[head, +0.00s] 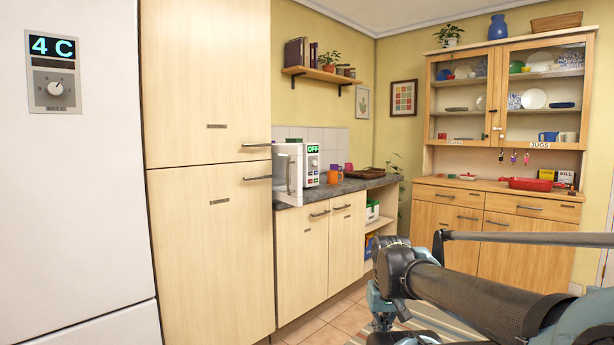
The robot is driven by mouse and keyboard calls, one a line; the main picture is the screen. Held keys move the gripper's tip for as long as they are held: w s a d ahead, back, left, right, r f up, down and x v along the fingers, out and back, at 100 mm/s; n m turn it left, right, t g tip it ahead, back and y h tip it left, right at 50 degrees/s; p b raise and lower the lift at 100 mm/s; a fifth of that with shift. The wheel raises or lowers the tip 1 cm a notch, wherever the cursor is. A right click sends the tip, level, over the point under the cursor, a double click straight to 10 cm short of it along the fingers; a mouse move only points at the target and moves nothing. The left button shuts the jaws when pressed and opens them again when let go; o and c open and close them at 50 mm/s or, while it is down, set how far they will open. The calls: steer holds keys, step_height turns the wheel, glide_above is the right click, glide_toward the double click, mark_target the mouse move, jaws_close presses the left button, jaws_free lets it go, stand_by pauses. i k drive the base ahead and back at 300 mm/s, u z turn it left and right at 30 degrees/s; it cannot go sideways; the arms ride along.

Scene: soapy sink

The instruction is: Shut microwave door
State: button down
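The white microwave (312,168) stands on the grey counter, just right of the tall wooden cabinet. Its control panel shows OFF in green. Its white door (283,176) is open and swung out toward the front, past the counter edge, with a light handle upright on it. The tall cabinet hides part of the microwave's left side. My arm crosses the lower right of the head view, well in front of the counter and apart from the microwave. I cannot make out my gripper's fingers in this view.
The tall wooden cabinet (209,250) with bar handles stands close left of the door. Mugs (335,175) and a brown tray (364,173) are on the counter (318,190). A wooden dresser (520,205) stands at the right. Tiled floor shows before the lower cupboards.

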mark_target(294, 198)
steer(key=z, duration=0.15)
steer(key=i, duration=1)
steer(key=u, duration=0.05)
